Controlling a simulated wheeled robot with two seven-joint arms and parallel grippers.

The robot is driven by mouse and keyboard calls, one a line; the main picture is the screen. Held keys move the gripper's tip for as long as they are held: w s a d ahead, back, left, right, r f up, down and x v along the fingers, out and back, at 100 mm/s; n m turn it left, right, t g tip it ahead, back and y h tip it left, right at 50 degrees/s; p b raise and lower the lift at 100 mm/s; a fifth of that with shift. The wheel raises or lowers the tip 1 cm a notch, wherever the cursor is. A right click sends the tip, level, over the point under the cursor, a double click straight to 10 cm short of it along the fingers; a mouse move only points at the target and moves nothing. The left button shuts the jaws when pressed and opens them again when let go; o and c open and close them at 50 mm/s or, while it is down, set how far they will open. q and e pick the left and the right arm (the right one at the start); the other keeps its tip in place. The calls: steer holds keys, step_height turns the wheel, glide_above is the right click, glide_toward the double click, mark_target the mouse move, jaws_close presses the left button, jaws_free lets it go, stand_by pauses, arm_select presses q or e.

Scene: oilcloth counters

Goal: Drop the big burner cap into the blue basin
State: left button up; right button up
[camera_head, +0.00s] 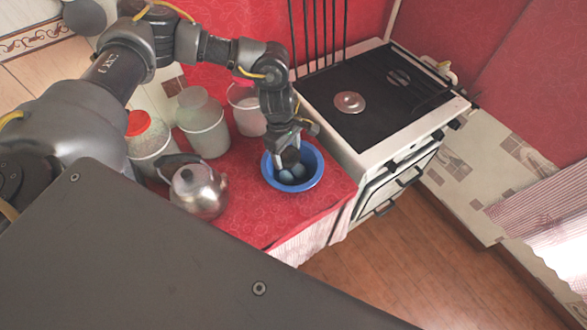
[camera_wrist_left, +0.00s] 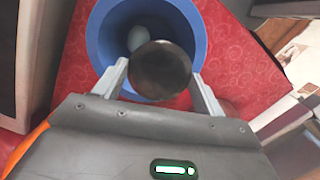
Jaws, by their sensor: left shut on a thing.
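The blue basin (camera_head: 316,170) stands on the red oilcloth counter beside the stove; it also fills the top of the left wrist view (camera_wrist_left: 98,44). My left gripper (camera_head: 290,160) is above the basin, pointing down. In the left wrist view its two fingers (camera_wrist_left: 158,86) are shut on a dark round disc, the burner cap (camera_wrist_left: 161,68), held over the basin's near part. Pale rounded things (camera_head: 298,170) lie inside the basin; one shows as a pale oval in the left wrist view (camera_wrist_left: 140,36). My right gripper is in neither view.
A steel kettle (camera_head: 198,190), a red-lidded jar (camera_head: 148,138) and a pale canister (camera_head: 203,125) stand left of the basin. A white bucket (camera_head: 247,110) is behind it. The stove (camera_head: 385,85) to the right carries a round burner piece (camera_head: 349,102).

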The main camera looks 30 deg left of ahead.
arm_select(q)
steer(key=f, duration=0.1)
steer(key=f+b, duration=0.1)
steer(key=f, duration=0.1)
steer(key=shift+w+f, duration=0.25)
steer(key=shift+f, duration=0.15)
steer(key=shift+s+f+b, duration=0.1)
steer(key=shift+f+b, duration=0.45)
steer(key=shift+f, duration=0.1)
steer(key=o, duration=1.1)
steer(key=shift+r, duration=0.55)
steer(key=r+b, duration=0.1)
steer(key=r, duration=0.2)
steer(key=r+b, duration=0.1)
steer(key=r, duration=0.1)
steer(key=a+r+b, duration=0.1)
steer(key=r, duration=0.2)
steer(key=shift+a+r, duration=0.1)
steer(key=shift+r, duration=0.75)
